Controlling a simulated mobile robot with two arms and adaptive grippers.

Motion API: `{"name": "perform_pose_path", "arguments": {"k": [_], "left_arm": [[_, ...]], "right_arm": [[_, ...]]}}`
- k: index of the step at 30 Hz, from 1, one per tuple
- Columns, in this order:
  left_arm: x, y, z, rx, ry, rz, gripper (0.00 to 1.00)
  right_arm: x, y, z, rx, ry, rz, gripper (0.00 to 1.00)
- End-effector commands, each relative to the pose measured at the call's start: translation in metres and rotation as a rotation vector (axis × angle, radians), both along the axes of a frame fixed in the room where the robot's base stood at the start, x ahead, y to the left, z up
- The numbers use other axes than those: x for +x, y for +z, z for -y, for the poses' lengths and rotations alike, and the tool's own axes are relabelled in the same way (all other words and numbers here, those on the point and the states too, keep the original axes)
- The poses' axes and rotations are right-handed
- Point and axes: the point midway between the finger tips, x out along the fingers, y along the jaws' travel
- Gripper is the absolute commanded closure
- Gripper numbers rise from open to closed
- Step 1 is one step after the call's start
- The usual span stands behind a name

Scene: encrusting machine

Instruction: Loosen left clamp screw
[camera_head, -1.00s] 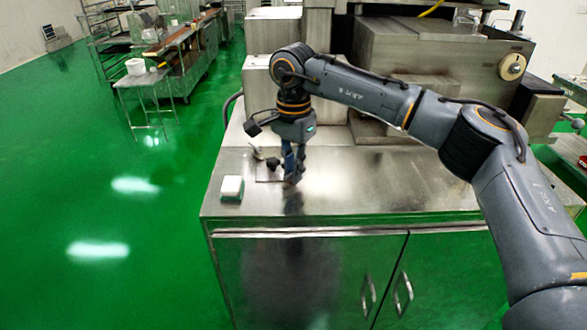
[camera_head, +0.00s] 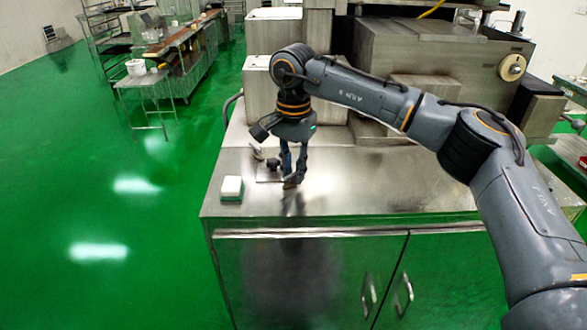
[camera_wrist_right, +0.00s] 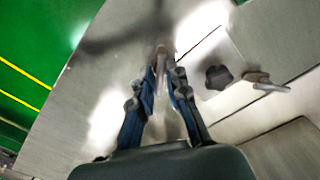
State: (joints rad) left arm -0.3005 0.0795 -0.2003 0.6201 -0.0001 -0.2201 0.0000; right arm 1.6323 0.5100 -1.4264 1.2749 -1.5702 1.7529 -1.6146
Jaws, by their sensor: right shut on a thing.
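My right gripper (camera_head: 292,181) points down at the metal cabinet top. In the right wrist view, its fingertips (camera_wrist_right: 163,66) are shut on a small metal clamp screw (camera_wrist_right: 162,51), mostly hidden between them. A dark star-shaped knob (camera_wrist_right: 217,77) sits beside it on a flat plate. The knob also shows in the head view (camera_head: 273,163), left of the fingers. A second metal screw or handle (camera_wrist_right: 264,81) lies past the knob, and it shows in the head view (camera_head: 257,153). My left gripper is out of view.
A white and green block (camera_head: 231,188) lies on the cabinet top (camera_head: 370,195) near its left front corner. Metal machine housings (camera_head: 270,85) stand close behind my right gripper. The cabinet top to the right is clear.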

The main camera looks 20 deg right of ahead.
Motion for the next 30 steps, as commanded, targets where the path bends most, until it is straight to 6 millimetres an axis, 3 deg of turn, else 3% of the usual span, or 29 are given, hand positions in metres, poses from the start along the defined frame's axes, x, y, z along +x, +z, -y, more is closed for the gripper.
{"name": "perform_pose_path", "arguments": {"k": [1,3,14,17,30], "left_arm": [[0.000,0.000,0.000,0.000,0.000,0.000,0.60],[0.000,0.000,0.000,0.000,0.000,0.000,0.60],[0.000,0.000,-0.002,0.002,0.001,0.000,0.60],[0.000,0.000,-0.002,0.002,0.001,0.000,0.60],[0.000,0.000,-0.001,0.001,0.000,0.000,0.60]], "right_arm": [[-0.001,-0.001,0.000,-0.001,0.004,-0.003,0.81],[-0.001,-0.001,0.000,-0.001,0.003,-0.002,0.66],[0.000,0.003,0.000,0.000,0.000,0.000,0.66],[0.000,0.014,0.000,0.001,-0.001,0.001,0.66],[0.001,0.100,-0.001,0.000,0.000,0.000,0.66]]}}
